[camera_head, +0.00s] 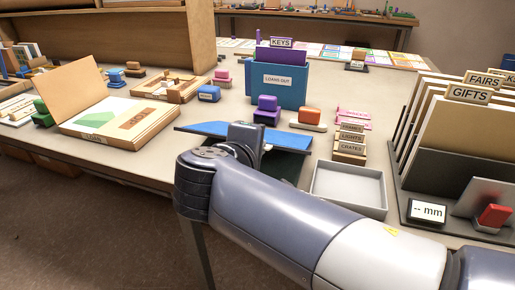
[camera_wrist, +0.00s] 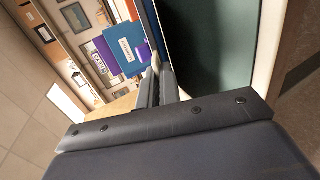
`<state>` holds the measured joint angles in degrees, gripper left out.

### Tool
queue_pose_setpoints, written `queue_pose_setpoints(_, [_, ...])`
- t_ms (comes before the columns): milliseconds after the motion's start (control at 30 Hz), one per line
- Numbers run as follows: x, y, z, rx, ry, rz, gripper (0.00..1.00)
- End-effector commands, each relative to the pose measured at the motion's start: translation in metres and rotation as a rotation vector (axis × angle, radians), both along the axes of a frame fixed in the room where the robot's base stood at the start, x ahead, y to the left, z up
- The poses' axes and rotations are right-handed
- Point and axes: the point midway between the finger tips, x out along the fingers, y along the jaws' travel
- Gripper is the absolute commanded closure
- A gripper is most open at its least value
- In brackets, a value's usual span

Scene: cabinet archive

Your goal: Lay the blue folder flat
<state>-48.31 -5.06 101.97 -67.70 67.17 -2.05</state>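The blue folder (camera_head: 212,128) is a thin blue panel just above a dark green mat (camera_head: 283,165) near the table's front edge. It looks close to level, slightly tilted. My gripper (camera_head: 246,138) is at the folder, and my arm hides part of the folder and mat. In the wrist view my gripper (camera_wrist: 158,84) has its fingers close together, with the blue folder (camera_wrist: 153,28) seen nearly edge-on running between them. The dark green mat (camera_wrist: 208,40) lies beside it there. I cannot tell whether the folder touches the mat.
A blue LOANS OUT holder (camera_head: 278,88) with a purple KEYS folder (camera_head: 282,55) stands behind. An empty grey tray (camera_head: 348,188) and a file rack (camera_head: 455,190) are to the right. An open box (camera_head: 120,125) lies left. Several small stamps stand around.

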Motion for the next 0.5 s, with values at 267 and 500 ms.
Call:
queue_pose_setpoints(267, [-0.003,0.002,-0.010,-0.008,-0.029,0.002,1.00])
queue_pose_setpoints(500, [-0.005,0.002,-0.015,-0.018,-0.052,0.001,1.00])
